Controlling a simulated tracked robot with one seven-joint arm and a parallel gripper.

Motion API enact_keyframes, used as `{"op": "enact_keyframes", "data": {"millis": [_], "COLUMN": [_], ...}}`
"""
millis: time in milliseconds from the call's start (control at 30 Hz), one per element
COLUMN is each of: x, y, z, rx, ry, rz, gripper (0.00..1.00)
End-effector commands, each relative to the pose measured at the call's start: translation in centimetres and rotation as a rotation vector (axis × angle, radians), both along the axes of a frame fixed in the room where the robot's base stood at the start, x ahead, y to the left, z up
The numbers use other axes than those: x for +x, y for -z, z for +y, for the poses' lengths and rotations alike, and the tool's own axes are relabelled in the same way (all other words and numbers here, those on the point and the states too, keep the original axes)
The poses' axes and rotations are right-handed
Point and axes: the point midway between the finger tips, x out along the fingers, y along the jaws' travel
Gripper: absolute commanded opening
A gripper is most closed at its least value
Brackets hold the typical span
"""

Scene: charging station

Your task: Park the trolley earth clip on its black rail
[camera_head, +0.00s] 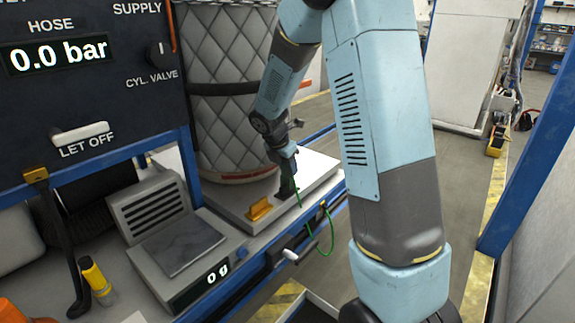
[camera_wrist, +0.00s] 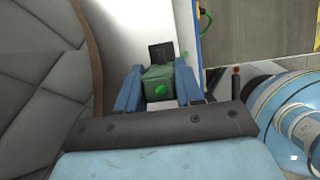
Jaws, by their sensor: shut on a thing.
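My gripper (camera_wrist: 160,82) is shut on the green earth clip (camera_wrist: 158,88), which sits between the two blue fingers in the wrist view. A black piece (camera_wrist: 162,52) shows directly beyond the clip; whether it is the black rail or part of the clip, I cannot tell. In the head view my gripper (camera_head: 287,168) is low over the white trolley top (camera_head: 322,170), right of the quilted cylinder. A dark upright piece (camera_head: 287,188) is just under the fingers. A green cable (camera_head: 302,214) hangs from there over the front edge. Contact between clip and rail is not clear.
An orange-yellow block (camera_head: 260,208) sits on the trolley top left of my gripper. The quilted cylinder (camera_head: 228,90) stands close behind. A scale (camera_head: 180,255) reading 0 g and a yellow-black tool (camera_head: 96,280) are at left. The floor at right is open.

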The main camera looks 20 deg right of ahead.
Motion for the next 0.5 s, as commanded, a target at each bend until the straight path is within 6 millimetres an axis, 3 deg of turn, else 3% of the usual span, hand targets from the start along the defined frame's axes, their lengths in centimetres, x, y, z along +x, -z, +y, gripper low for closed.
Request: {"op": "enact_keyframes", "data": {"millis": [500], "x": [-0.02], "y": [1.09], "z": [0.0], "rx": [-0.001], "ry": [-0.001], "rz": [0.001], "gripper": [0.04]}}
